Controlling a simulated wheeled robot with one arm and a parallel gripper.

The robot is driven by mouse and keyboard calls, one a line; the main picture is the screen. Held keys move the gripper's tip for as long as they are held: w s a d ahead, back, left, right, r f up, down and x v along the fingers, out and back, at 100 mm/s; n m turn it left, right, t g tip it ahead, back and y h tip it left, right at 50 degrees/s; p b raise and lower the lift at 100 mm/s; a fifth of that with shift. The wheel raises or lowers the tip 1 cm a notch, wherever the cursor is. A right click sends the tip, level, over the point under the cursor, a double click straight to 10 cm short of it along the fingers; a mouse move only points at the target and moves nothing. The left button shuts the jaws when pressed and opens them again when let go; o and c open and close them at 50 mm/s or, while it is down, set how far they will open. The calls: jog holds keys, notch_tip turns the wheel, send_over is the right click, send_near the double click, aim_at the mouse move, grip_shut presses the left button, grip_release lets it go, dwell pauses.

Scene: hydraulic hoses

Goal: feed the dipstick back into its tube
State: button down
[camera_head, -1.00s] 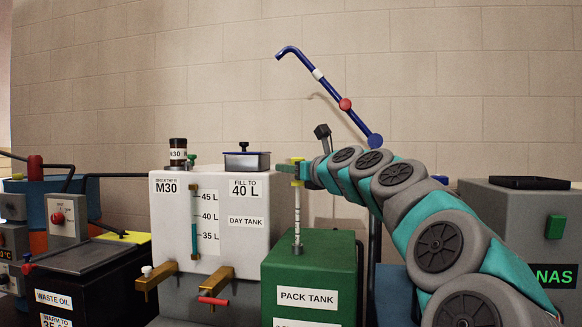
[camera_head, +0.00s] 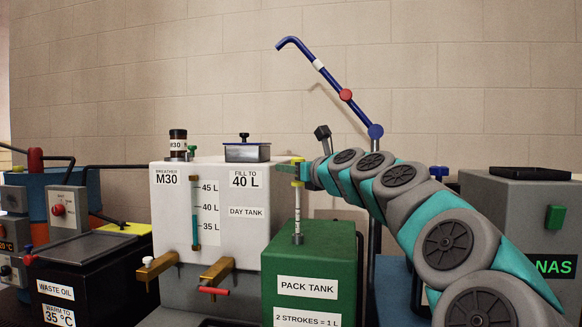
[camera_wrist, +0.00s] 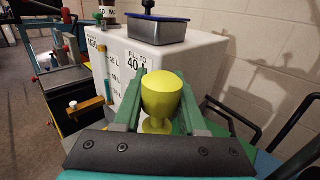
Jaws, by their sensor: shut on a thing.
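The dipstick has a yellow handle (camera_wrist: 162,95) and a pale marked rod (camera_head: 298,203). My gripper (camera_head: 297,171) is shut on the yellow handle; in the wrist view its green fingers stand on either side of it. The rod hangs upright below my gripper. Its lower end meets the short grey tube (camera_head: 298,238) on top of the green pack tank (camera_head: 325,262) and looks to be inside it. The rod's tip is hidden, and part of the rod still shows above the tube.
The white day tank (camera_head: 240,235) stands close behind and left, with a metal box (camera_head: 247,153) on top. A blue lever (camera_head: 330,75) rises behind my arm. A grey cabinet (camera_head: 510,215) is at right, the black waste oil tank (camera_head: 60,265) at left.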

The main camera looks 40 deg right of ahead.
aim_at(297, 218)
jog(key=shift+f+b, duration=1.8)
jog(key=shift+f, duration=4.15)
jog(key=shift+c, duration=2)
grip_release()
jog(key=shift+s+a, duration=0.25)
jog(key=shift+s, duration=1.7)
jog(key=shift+s+a, duration=0.2)
jog(key=shift+s, duration=1.75)
